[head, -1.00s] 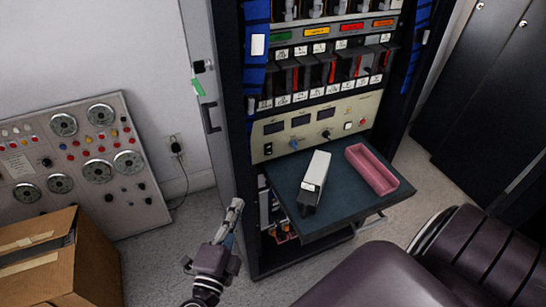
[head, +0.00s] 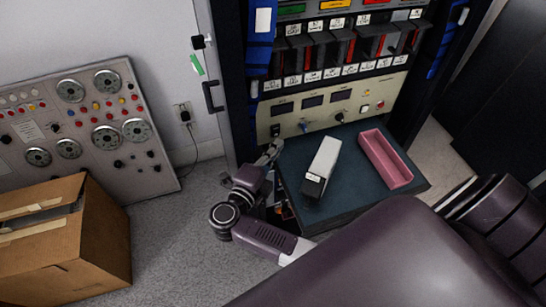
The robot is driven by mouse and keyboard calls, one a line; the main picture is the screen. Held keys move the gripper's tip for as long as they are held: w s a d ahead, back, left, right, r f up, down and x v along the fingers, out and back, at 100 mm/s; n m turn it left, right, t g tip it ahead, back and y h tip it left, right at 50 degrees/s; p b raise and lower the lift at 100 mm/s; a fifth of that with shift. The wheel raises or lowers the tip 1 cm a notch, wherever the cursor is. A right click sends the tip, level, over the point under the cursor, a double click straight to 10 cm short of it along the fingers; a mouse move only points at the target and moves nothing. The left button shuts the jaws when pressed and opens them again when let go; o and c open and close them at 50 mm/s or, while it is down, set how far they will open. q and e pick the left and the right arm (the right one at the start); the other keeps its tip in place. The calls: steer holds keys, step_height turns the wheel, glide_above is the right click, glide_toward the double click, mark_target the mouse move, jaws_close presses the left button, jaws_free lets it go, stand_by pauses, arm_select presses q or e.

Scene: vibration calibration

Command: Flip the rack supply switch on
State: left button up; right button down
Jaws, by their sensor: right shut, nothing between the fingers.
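The beige supply panel (head: 330,100) is in the rack, above the pull-out shelf, with small dark displays, a blue knob and a black knob. A small black switch (head: 275,130) sits at its lower left; its position is too small to read. My right gripper (head: 272,151) is shut and empty, its fingertips just below this switch, close to the panel's lower left edge. I cannot tell whether they touch the panel. My left gripper is not in view.
The dark shelf (head: 349,190) holds a white and black device (head: 322,162) and a pink tray (head: 386,158). The open rack door with its handle (head: 211,98) stands left of my gripper. A cardboard box (head: 95,240) and a dial panel (head: 75,120) are at left.

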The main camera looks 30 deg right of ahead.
mark_target(277, 135)
steer(key=shift+w+d, duration=0.1)
steer(key=shift+w, duration=0.45)
steer(key=shift+w+f, duration=0.1)
steer(key=shift+w, duration=0.25)
steer(key=shift+w+d+f, duration=0.1)
steer(key=shift+w, duration=0.05)
steer(key=f+m+b, duration=0.1)
steer(key=b, duration=0.3)
steer(key=shift+w+d+t+h, duration=0.1)
steer(key=shift+w+t+h, duration=0.2)
steer(key=shift+w+t, duration=0.1)
steer(key=shift+r, duration=0.15)
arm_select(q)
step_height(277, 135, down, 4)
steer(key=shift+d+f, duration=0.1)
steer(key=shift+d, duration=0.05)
arm_select(e)
steer(key=shift+r, duration=0.1)
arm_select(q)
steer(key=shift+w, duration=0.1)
